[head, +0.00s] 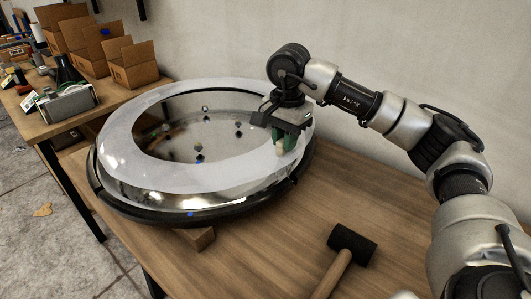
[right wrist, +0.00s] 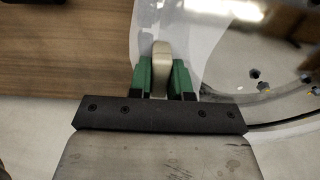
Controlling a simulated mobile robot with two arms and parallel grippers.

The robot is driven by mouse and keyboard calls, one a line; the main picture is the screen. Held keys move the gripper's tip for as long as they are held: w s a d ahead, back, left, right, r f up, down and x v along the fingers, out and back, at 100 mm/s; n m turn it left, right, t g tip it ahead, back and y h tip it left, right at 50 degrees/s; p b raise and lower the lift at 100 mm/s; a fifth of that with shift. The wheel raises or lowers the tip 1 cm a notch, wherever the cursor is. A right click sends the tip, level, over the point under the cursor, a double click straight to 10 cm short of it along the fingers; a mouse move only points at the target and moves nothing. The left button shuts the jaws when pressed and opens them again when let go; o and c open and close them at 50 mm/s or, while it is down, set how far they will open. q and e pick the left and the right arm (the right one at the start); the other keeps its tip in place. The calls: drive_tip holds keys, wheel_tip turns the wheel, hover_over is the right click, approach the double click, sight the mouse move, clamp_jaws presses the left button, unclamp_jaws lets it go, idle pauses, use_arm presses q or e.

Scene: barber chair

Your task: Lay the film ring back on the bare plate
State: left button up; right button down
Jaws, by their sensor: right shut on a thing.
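The film ring (head: 150,164) is a wide, pale, translucent ring over the round, mirror-like plate (head: 215,130). The plate shows through the ring's hole with several small bolts, and its shiny edge shows below the ring. My right gripper (head: 281,140) is at the ring's right side, pointing down. In the right wrist view its green fingers (right wrist: 161,80) are shut on a beige tab (right wrist: 161,62) at the film ring (right wrist: 150,18). I cannot tell whether the ring touches the plate all round. My left gripper is not in view.
A mallet (head: 351,244) lies on the wooden table (head: 262,240) in front of the plate. A wooden block (head: 196,238) shows under the plate's front. Cardboard boxes (head: 130,65) and a grey case (head: 68,103) stand on another bench at left. A wall is behind.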

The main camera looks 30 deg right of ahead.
drive_tip(key=w+f, duration=0.1)
drive_tip(key=w+a+f, duration=0.1)
drive_tip(key=w, duration=0.1)
drive_tip(key=shift+w+f, duration=0.2)
drive_tip(key=shift+w, duration=0.1)
drive_tip(key=shift+f, duration=0.4)
wheel_tip(320, 180, down, 3)
drive_tip(key=shift+f+b, duration=0.1)
drive_tip(key=shift+b, duration=0.3)
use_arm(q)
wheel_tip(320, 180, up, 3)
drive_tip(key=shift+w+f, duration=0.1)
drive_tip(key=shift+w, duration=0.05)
use_arm(e)
drive_tip(key=c, duration=1.1)
unclamp_jaws()
drive_tip(key=shift+o, duration=0.2)
drive_tip(key=shift+s, duration=0.1)
